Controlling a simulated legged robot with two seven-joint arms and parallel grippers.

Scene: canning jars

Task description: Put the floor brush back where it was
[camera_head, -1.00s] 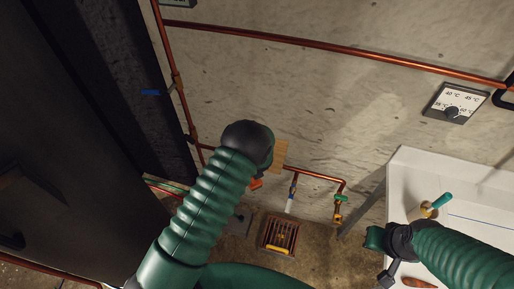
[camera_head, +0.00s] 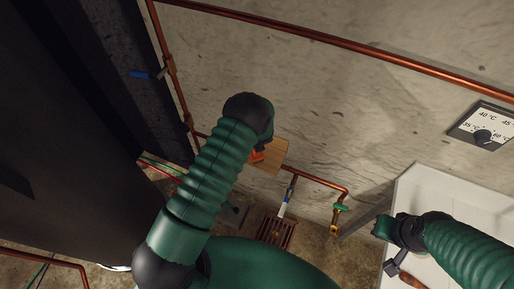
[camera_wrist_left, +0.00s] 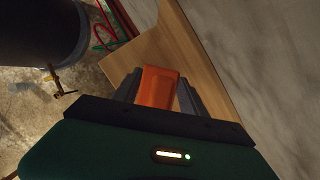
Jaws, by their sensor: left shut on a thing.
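My left gripper (camera_wrist_left: 158,90) is shut on an orange block-shaped part (camera_wrist_left: 158,86), which I take to be the floor brush's grip. Its fingers lie on both sides of it. In the head view a bit of the orange part (camera_head: 257,156) shows beside my left wrist. Behind it is a light wooden board (camera_head: 271,158), close to the wall; in the wrist view the wood (camera_wrist_left: 190,52) has two faces meeting at an angle. I cannot tell if the orange part touches the wood. Bristles are not visible. My right gripper (camera_head: 384,230) is over the basin, its fingers unclear.
A white basin (camera_head: 440,186) stands at the right, with a brown-handled tool (camera_head: 411,280) below my right wrist. Copper pipes (camera_head: 340,48) run along the concrete wall. A large dark body (camera_head: 75,150) fills the left.

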